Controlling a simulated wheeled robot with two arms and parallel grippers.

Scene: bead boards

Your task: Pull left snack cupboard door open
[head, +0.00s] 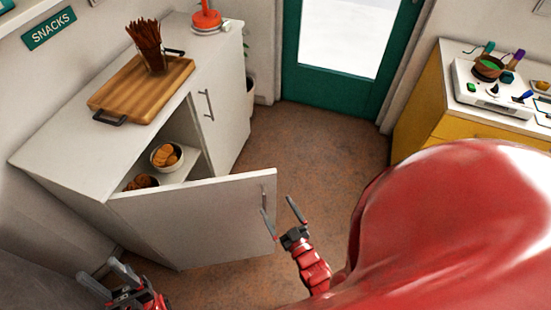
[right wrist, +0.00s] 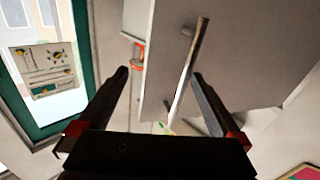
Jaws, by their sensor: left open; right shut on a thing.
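The white left snack cupboard door (head: 205,222) stands swung wide open, out from the cupboard toward the bottom middle of the head view. Its metal bar handle (head: 263,196) is near the door's free edge. In the right wrist view the handle (right wrist: 188,68) runs between the fingers. My right gripper (head: 278,205) is shut on this handle; the exact contact is hard to see. My left gripper (head: 99,270) is open and empty at the bottom left, in front of the cupboard and apart from the door.
The white cupboard (head: 60,152) carries a wooden board (head: 113,92) with a jar of sticks (head: 149,50). Inside is a bowl of snacks (head: 163,157). The right cupboard door (head: 228,110) is shut. Brown floor (head: 310,145) lies clear between cupboard and yellow counter (head: 425,100).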

